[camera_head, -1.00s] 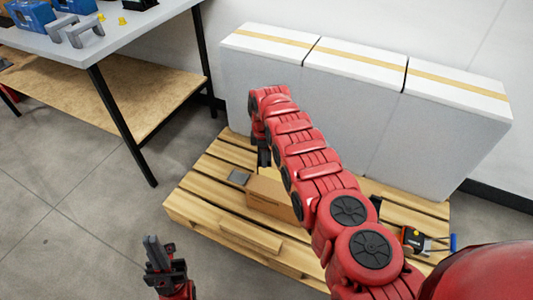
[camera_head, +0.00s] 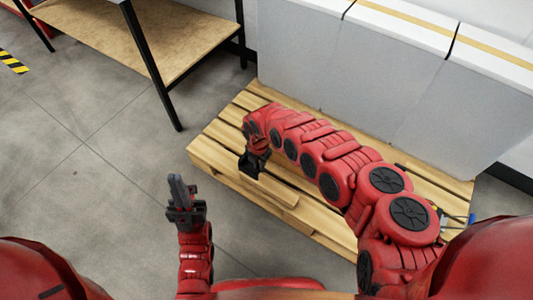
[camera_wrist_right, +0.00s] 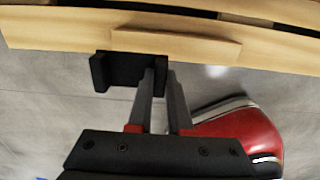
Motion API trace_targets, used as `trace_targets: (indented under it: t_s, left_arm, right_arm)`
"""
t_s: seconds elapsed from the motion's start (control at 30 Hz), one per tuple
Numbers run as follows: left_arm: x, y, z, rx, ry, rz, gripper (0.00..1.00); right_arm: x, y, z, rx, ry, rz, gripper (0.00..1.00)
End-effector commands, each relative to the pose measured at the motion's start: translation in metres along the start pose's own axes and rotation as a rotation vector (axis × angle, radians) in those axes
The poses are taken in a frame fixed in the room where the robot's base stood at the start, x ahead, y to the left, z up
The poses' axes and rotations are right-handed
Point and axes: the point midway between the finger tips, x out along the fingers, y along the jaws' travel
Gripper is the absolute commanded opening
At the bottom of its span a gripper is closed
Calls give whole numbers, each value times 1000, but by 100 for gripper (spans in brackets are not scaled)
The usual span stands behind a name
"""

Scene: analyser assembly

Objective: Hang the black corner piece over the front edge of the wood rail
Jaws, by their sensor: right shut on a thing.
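The black corner piece (camera_head: 247,165) is in my right gripper (camera_head: 256,158), at the front side of the pallet. In the right wrist view, the gripper (camera_wrist_right: 160,100) is shut on one arm of the corner piece (camera_wrist_right: 125,70). The piece overlaps the lower edge of the wood rail (camera_wrist_right: 60,33) in that view; I cannot tell whether they touch. The wood rail also shows in the head view (camera_head: 215,166) as the pallet's front board. My left gripper (camera_head: 178,190) is empty over the floor, its fingers together, well apart from the rail.
A short wood block (camera_head: 277,190) lies along the front of the pallet, right of the corner piece. Large white blocks (camera_head: 350,75) stand at the back. Tools (camera_head: 455,217) lie at the right end. A table leg (camera_head: 150,65) stands at left. The front floor is clear.

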Motion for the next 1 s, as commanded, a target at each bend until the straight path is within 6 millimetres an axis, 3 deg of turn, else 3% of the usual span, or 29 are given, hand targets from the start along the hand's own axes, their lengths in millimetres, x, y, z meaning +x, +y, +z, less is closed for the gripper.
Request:
trace_targets:
  t_s: [0.53, 1.0]
  left_arm:
    - [-37, 1, 2, 10, 23, 32, 0]
    - [-38, 1, 1, 13, 30, 39, 0]
  right_arm:
    - [50, -1, -1, 2, 1, -2, 0]
    - [50, -1, 0, 3, 0, -1, 0]
